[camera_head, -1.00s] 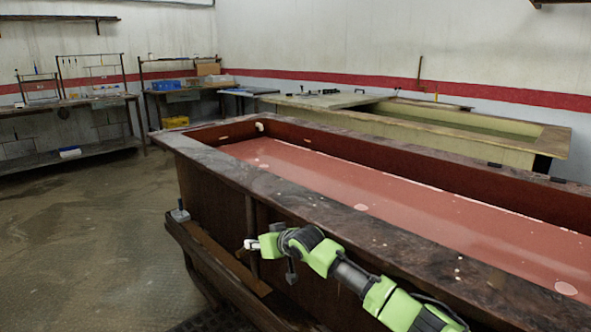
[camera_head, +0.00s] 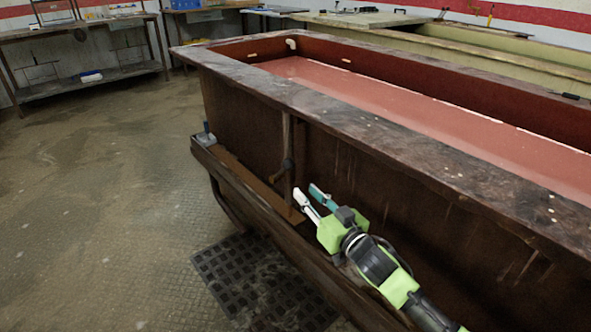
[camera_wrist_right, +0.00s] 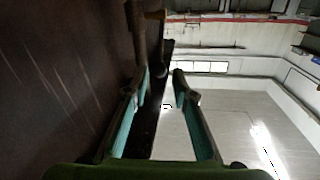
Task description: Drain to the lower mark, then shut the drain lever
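A long dark tank (camera_head: 235,98) holds a reddish surface (camera_head: 400,112), with a pale line along its far inner wall. I cannot tell the lower mark or the level against it. A thin upright pipe (camera_head: 287,135) runs down the tank's near side, with a dark fitting (camera_head: 288,164) on it. A small grey upright piece (camera_head: 205,134) stands at the ledge's far end. I cannot tell which part is the drain lever. My right gripper (camera_head: 308,192) is open and empty, just right of the pipe's foot. In the right wrist view its fingers (camera_wrist_right: 160,76) are apart. My left gripper is out of view.
A wooden ledge (camera_head: 250,196) runs along the tank's near side. A dark grating (camera_head: 238,270) lies on the floor below it. The floor at left (camera_head: 100,200) is clear. A shelved bench (camera_head: 90,86) stands at the back left; a pale greenish tank (camera_head: 450,52) lies behind.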

